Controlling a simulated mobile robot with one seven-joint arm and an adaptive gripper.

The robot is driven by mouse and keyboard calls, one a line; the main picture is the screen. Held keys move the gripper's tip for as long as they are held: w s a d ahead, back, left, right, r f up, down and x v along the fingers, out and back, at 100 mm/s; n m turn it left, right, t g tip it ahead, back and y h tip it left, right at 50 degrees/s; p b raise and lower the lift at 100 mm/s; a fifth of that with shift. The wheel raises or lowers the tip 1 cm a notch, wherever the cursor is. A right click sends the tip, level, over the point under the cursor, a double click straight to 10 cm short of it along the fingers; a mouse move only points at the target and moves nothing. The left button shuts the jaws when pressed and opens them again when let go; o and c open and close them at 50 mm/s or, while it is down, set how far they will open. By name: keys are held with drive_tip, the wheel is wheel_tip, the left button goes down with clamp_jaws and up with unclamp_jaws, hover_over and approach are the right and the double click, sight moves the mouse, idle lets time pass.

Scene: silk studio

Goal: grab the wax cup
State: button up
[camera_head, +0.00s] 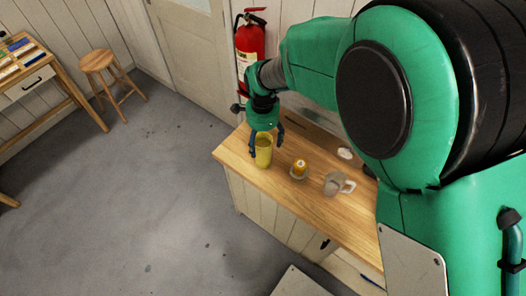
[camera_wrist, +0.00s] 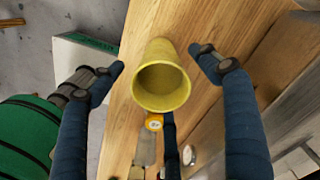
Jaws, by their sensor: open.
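A tall yellow cup (camera_head: 264,157), the likely wax cup, stands upright near the left end of the wooden counter. In the wrist view the yellow cup (camera_wrist: 162,88) shows its round open mouth, and it looks empty. My gripper (camera_head: 266,143) is above the counter at the cup, with its dark blue fingers reaching down around it. In the wrist view my gripper (camera_wrist: 157,60) is open, with one finger on each side of the cup and a visible gap to each. A third dark finger shows below the cup, partly hidden by it.
A red fire extinguisher (camera_head: 250,45) is at the wall behind. The wooden counter (camera_head: 228,153) ends close left.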

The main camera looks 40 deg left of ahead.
idle(0.3)
wheel_tip(320, 180, down, 5)
drive_tip(key=shift+w+f, duration=0.1)
idle(0.4)
idle(0.4)
drive_tip(key=c, duration=1.6)
drive_tip(key=shift+o, duration=0.2)
